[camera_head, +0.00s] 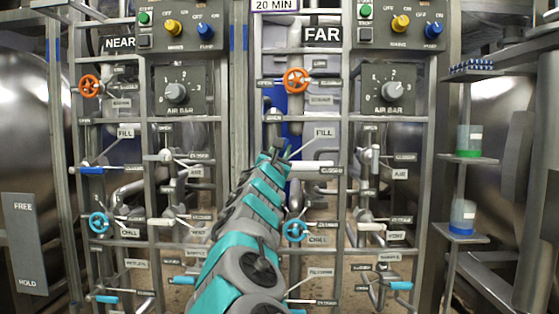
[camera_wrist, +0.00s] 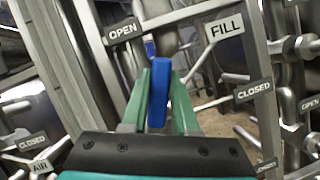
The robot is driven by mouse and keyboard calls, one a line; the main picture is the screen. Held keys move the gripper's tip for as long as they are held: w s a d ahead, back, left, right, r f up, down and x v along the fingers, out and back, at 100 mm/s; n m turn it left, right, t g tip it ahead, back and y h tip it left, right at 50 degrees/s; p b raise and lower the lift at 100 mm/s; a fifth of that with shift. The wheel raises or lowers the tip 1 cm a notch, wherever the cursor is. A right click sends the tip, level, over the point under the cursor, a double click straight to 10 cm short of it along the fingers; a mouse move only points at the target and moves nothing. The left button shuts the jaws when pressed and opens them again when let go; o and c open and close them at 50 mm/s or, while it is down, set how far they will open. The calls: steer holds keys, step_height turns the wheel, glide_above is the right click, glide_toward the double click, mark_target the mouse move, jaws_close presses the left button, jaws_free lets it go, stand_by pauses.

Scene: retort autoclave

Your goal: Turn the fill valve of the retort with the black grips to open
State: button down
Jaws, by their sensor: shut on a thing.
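The FAR panel's sign (camera_head: 322,35) tops the right-hand panel. My gripper (camera_head: 275,152) is at its fill valve, left of the FILL sign (camera_head: 324,132). In the wrist view, my gripper (camera_wrist: 158,95) is shut on a blue lever grip (camera_wrist: 157,103), one finger on each side. The FILL sign (camera_wrist: 224,27) and CLOSED sign (camera_wrist: 253,91) are to its right; the OPEN sign (camera_wrist: 123,31) is up and left. The grip stands away from the CLOSED sign. Its exact angle and pivot are hidden. The lever grips I see are blue or white; I see no black one.
Close to my gripper are an orange handwheel (camera_head: 296,79) above, a blue handwheel (camera_head: 295,231) below and an upright air lever (camera_head: 375,160) to the right.

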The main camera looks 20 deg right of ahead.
steer(key=shift+w+a+r+n+t+y+b, duration=0.15)
steer(key=shift+a+n+t+y+b, duration=0.3)
steer(key=shift+n, duration=0.7)
steer(key=shift+w+a+r+n+t+y+b, duration=0.1)
steer(key=shift+w+a+n+t+y+b, duration=0.1)
steer(key=shift+a+n+y+b, duration=0.75)
steer(key=shift+w+a+r+n+t+y+b, duration=0.1)
steer(key=shift+w+a+n+t+y+b, duration=0.2)
steer(key=shift+n, duration=1.1)
steer(key=shift+s+d, duration=0.1)
steer(key=shift+s, duration=0.05)
steer(key=c, duration=0.7)
jaws_free()
